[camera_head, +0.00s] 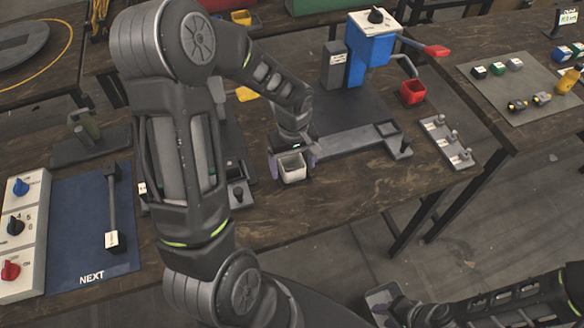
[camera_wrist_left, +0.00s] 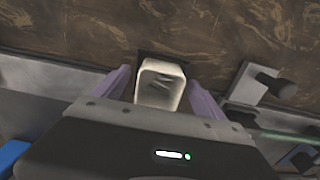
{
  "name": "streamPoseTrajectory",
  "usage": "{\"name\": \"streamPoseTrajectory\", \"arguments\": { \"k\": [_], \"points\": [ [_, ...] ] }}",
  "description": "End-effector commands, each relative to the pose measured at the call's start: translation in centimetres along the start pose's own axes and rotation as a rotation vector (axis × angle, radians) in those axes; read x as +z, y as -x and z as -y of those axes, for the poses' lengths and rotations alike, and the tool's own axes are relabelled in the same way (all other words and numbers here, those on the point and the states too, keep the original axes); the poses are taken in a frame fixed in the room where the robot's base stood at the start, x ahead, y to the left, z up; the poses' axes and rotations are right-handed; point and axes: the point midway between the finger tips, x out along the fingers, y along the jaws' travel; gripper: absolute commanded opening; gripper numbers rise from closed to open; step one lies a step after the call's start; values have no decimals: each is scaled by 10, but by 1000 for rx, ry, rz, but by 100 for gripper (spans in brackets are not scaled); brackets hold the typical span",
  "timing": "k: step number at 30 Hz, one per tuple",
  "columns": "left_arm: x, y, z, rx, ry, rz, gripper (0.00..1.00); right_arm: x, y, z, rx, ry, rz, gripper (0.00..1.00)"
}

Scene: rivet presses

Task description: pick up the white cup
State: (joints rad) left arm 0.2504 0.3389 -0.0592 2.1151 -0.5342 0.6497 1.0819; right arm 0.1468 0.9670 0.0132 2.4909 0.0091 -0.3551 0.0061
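The white cup (camera_head: 292,168) is an open-topped, squarish cup above the near part of the wooden table in the head view. My left gripper (camera_head: 292,160) points down over it, with one purple finger on each side. In the left wrist view the cup (camera_wrist_left: 160,84) is between the two fingers of the left gripper (camera_wrist_left: 160,90), with dark marks inside. The fingers are very close to its sides, but I cannot tell whether they press on it. A dark patch shows just behind it. My right gripper (camera_head: 385,302) is low in the head view, away from the table; its fingers are unclear.
A blue press (camera_head: 368,55) with a red handle stands behind, with a red bin (camera_head: 412,92) beside it. A grey rack (camera_head: 447,142) is to the right. A blue mat (camera_head: 85,220) and a knob panel (camera_head: 20,235) are to the left. Bare table lies right of the cup.

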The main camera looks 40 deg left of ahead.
Motion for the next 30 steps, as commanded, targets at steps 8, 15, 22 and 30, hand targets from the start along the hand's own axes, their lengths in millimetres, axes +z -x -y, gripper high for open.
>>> {"name": "streamPoseTrajectory", "arguments": {
  "k": [8,15,22,30],
  "points": [
    [0,0,0,0,0,0,60,0,0,0,0,0,0,36],
    [0,0,0,0,0,0,40,0,0,0,0,0,0,36],
    [0,0,0,0,0,0,21,0,0,0,0,0,0,36],
    [0,0,0,0,0,0,17,0,0,0,0,0,0,36]
  ]
}}
